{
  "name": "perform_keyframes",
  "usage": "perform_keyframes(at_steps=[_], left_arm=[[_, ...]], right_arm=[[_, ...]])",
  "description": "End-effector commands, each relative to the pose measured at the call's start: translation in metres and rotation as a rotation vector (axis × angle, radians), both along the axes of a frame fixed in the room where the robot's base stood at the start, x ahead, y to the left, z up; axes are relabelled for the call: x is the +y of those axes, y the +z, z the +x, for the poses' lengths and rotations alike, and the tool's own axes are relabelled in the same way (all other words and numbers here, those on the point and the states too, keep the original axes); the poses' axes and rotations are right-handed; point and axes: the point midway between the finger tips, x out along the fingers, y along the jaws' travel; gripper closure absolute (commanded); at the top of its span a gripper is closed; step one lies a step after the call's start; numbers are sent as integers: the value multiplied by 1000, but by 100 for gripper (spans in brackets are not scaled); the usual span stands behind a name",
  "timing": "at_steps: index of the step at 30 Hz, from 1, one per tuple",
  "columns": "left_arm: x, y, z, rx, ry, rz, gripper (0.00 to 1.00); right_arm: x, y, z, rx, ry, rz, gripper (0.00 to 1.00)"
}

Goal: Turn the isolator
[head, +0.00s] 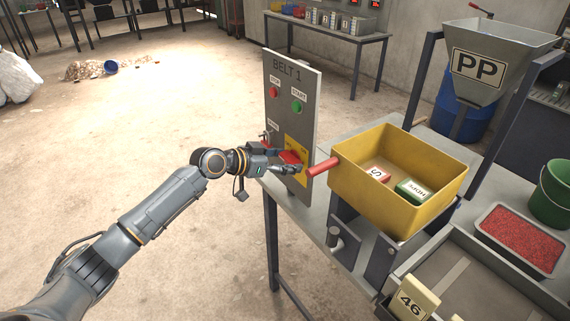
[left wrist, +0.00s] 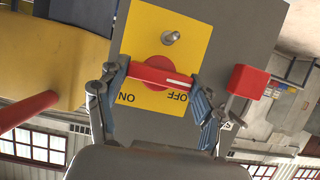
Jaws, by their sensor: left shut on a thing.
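The isolator is a red rotary handle (head: 289,157) on a yellow plate (head: 303,148), low on the grey BELT 1 panel (head: 291,100). In the left wrist view the red handle (left wrist: 158,72) lies level across the yellow plate (left wrist: 150,35), with a white line near its right end, on the OFF side. The ON and OFF words appear upside down there. My left gripper (head: 290,166) is shut on the handle, one finger at each end; it also shows in the left wrist view (left wrist: 155,80). My right gripper is not in view.
A red bar (head: 323,167) sticks out by the yellow bin (head: 398,208), close right of my gripper. A red block (left wrist: 249,80) on the panel is near my finger. STOP (head: 274,92) and START (head: 297,107) buttons are above. Open floor lies left.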

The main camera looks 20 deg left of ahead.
Motion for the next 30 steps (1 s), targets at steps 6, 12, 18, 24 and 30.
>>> perform_keyframes(at_steps=[6,12,18,24,30], left_arm=[[0,0,0,14,2,-17,64],[0,0,0,15,1,-19,64],[0,0,0,14,1,-18,14],[0,0,0,13,1,-17,9],[1,1,-1,12,0,-15,9]], right_arm=[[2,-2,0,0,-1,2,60],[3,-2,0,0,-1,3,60],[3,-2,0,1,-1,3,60],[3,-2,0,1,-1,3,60],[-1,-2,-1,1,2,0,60]])
